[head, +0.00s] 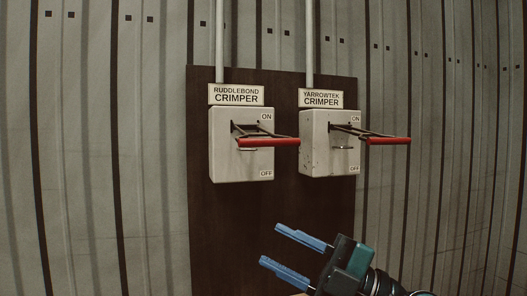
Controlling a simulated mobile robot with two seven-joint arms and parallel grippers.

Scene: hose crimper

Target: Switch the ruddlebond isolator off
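The ruddlebond isolator (225,160) is a pale grey box under a sign (236,95) reading "RUDDLEBOND CRIMPER". It is marked ON near its top and OFF at its bottom right. Its red handle bar (268,142) juts out to the right on dark lever arms, a little below the ON mark and well above OFF. My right gripper (270,245) comes in from the lower right. Its two blue fingers are spread apart with nothing between them, below the box and not touching it. My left gripper is not in view.
A matching box, the yarrowtek isolator (318,158), stands close on the right, with its own red handle (388,141) sticking out. Both are on a dark brown panel (225,230) on a ribbed metal wall. Pipes rise from the signs. The panel below the boxes is bare.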

